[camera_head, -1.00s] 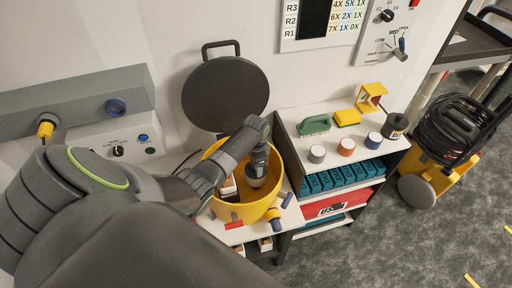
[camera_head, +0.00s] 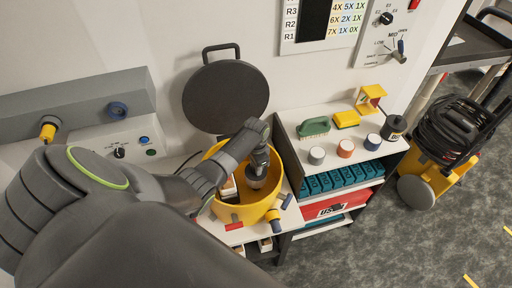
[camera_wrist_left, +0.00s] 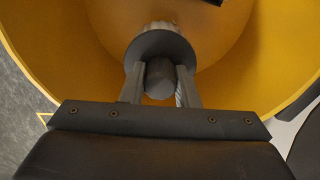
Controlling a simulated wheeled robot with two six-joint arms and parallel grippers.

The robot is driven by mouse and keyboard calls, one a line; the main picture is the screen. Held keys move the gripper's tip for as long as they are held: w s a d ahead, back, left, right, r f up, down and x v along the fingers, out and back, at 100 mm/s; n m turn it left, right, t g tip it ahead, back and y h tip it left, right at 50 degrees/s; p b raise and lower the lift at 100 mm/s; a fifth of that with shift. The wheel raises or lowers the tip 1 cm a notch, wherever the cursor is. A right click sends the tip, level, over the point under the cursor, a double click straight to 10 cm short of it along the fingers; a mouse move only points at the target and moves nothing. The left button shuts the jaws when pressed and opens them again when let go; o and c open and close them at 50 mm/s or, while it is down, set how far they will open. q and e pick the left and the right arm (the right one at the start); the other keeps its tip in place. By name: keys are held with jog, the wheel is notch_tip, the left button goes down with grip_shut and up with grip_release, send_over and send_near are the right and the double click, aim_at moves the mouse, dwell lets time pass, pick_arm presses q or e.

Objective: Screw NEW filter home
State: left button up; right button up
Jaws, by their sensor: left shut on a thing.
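In the head view my left gripper (camera_head: 258,172) reaches down into an open yellow pot (camera_head: 242,214). In the left wrist view my left gripper (camera_wrist_left: 160,88) has its two fingers closed on the dark round stem of the filter (camera_wrist_left: 160,46). The filter has a dark disc and a pale ribbed part beyond it, inside the yellow bowl. The filter's far end, where it meets the pot, is hidden, so I cannot tell how it is seated. In the head view only a greyish part of the filter shows below the fingers. My right gripper is not in view.
The round dark lid (camera_head: 225,96) stands raised behind the pot. A shelf to the right carries a green brush (camera_head: 314,127), a yellow block (camera_head: 346,118) and several small capped jars. A yellow vacuum (camera_head: 425,180) stands on the floor at right. Valves stick out from the pot's front.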

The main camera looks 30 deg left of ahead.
pick_arm(q)
jog(key=m, duration=0.6)
jog(key=shift+m+p, duration=0.3)
jog(key=shift+p, duration=0.1)
jog(key=m, duration=2)
jog(key=o, duration=1.1)
